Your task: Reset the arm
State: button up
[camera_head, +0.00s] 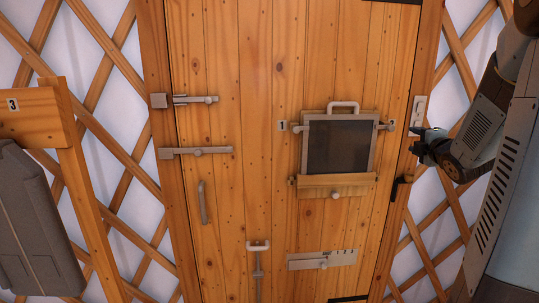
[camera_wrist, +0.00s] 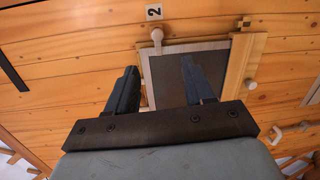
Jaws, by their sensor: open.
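My gripper (camera_head: 418,142) is at the right of the head view, at the end of my arm, in front of the door's right frame. In the wrist view my gripper (camera_wrist: 155,88) shows two dark fingers spread apart with nothing between them. A wooden door (camera_head: 254,110) fills the middle of the head view. A dark panel (camera_head: 338,147) in a light frame with a top handle is mounted on it. The panel also shows in the wrist view (camera_wrist: 222,65), beyond the fingers. I cannot see the fingers touching anything.
Metal bolts (camera_head: 197,151) sit at the door's upper left, with a vertical handle (camera_head: 203,203) below. A slider plate (camera_head: 322,260) is low on the door. A wooden post with a 3 label (camera_head: 25,112) and a grey case (camera_head: 35,225) stand at left. Lattice wall lies on both sides.

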jog(key=s+a+f+m+g, duration=0.1)
jog(key=s+a+m+g, duration=0.4)
jog(key=s+a+m, duration=0.4)
jog(key=s+a+f+m+g+y, duration=0.1)
jog(key=s+a+m+g, duration=0.5)
jog(key=s+a, duration=0.8)
jog(key=s+f+m, duration=0.1)
jog(key=s+m, duration=0.2)
jog(key=s, duration=0.3)
jog(key=shift+f+g, duration=0.15)
jog(key=shift+g, duration=0.15)
